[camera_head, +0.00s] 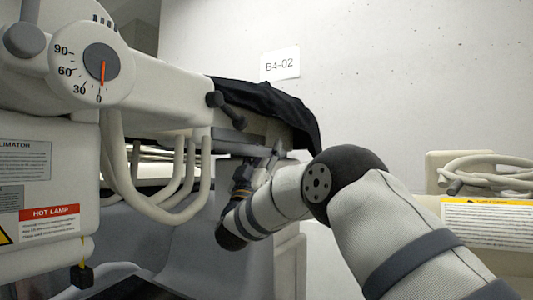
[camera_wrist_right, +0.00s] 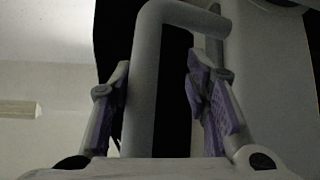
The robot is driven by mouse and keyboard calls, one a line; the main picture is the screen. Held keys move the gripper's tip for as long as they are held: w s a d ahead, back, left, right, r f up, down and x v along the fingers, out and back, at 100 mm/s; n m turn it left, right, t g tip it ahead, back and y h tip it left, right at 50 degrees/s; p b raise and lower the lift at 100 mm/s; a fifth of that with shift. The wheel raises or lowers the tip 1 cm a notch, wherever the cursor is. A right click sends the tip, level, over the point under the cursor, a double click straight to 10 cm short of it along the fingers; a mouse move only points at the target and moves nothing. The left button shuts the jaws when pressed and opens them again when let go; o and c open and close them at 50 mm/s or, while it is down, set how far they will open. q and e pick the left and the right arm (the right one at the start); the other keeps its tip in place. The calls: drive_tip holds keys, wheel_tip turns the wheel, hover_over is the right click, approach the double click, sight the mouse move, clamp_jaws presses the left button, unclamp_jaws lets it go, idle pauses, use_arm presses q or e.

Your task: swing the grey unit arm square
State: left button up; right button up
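The grey unit arm (camera_head: 165,92) runs from the upper left toward the middle in the head view. Its round dial (camera_head: 91,63) is marked 0 to 90, with the red needle near 0. My right gripper (camera_head: 262,172) is below that end, small and partly hidden by my own wrist. In the right wrist view, a pale bent bar (camera_wrist_right: 143,95) stands between the fingers of the gripper (camera_wrist_right: 158,70). The fingers are apart, with a dark gap between bar and right finger. My left gripper is not in view.
A housing with a red hot lamp label (camera_head: 50,212) fills the left side, with pale hoses (camera_head: 135,190) hanging beside it. A cart with coiled hose (camera_head: 490,170) stands at the right. The wall sign (camera_head: 281,64) reads B4-02.

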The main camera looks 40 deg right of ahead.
drive_tip(key=shift+w+a, duration=0.1)
drive_tip(key=v, duration=1.2)
